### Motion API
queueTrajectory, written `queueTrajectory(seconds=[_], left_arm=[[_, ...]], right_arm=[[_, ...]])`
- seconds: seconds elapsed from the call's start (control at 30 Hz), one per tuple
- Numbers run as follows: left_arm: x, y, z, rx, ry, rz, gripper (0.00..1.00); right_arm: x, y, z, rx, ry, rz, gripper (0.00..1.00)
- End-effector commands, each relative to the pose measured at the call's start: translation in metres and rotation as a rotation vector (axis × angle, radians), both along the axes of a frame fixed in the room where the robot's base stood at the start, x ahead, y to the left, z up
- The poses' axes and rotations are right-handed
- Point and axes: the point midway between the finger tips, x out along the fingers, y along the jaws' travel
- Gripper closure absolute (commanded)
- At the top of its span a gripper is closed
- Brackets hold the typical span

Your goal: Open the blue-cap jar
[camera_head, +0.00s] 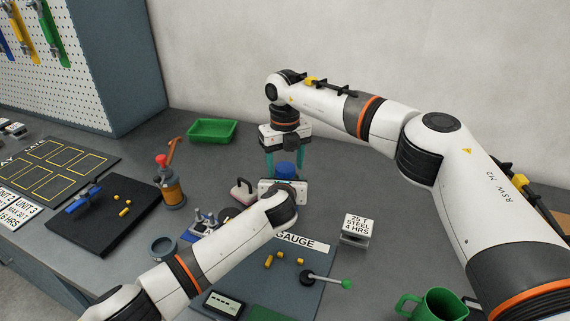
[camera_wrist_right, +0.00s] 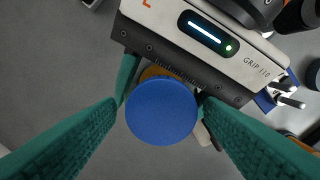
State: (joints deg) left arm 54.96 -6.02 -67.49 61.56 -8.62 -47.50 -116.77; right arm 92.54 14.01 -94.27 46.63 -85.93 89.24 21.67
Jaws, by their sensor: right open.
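The jar's round blue cap (camera_wrist_right: 162,111) fills the middle of the right wrist view, with a sliver of amber beside it. In the head view the blue cap (camera_head: 285,169) shows just above my left gripper's white body; the jar's body is hidden. My right gripper (camera_head: 286,163) points down over the cap, its teal fingers apart. In the wrist view its fingers (camera_wrist_right: 168,97) lie on either side of the cap; I cannot tell whether they touch it. My left gripper's body (camera_head: 284,191) is low beside the jar; its fingers are hidden.
An orange bottle with a red top (camera_head: 172,190) stands left of the arms. A green tray (camera_head: 212,130) lies behind. A labelled steel block (camera_head: 356,230) and green mug (camera_head: 436,305) are to the right.

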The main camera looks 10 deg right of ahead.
Motion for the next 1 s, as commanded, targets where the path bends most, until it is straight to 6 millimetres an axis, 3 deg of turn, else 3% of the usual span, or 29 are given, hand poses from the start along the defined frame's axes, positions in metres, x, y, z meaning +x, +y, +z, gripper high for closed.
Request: queueTrajectory(seconds=[0.23,0.47,0.5,0.67,1.0], left_arm=[[0.0,0.002,-0.004,0.002,0.007,0.003,1.0],[0.0,0.002,-0.003,0.002,0.006,0.003,1.0],[0.0,0.002,-0.003,0.002,0.006,0.003,0.35],[0.0,0.002,-0.003,0.002,0.006,0.003,0.11],[-0.002,0.002,-0.002,0.002,0.006,0.003,0.11]], right_arm=[[-0.001,0.004,0.036,0.006,-0.001,0.007,0.34],[-0.001,0.003,0.04,0.005,0.0,0.005,0.34],[-0.001,0.003,0.04,0.005,0.0,0.005,0.34],[0.0,0.002,0.039,0.004,0.0,0.004,0.34],[0.0,0.002,0.04,0.004,0.0,0.004,0.34]])
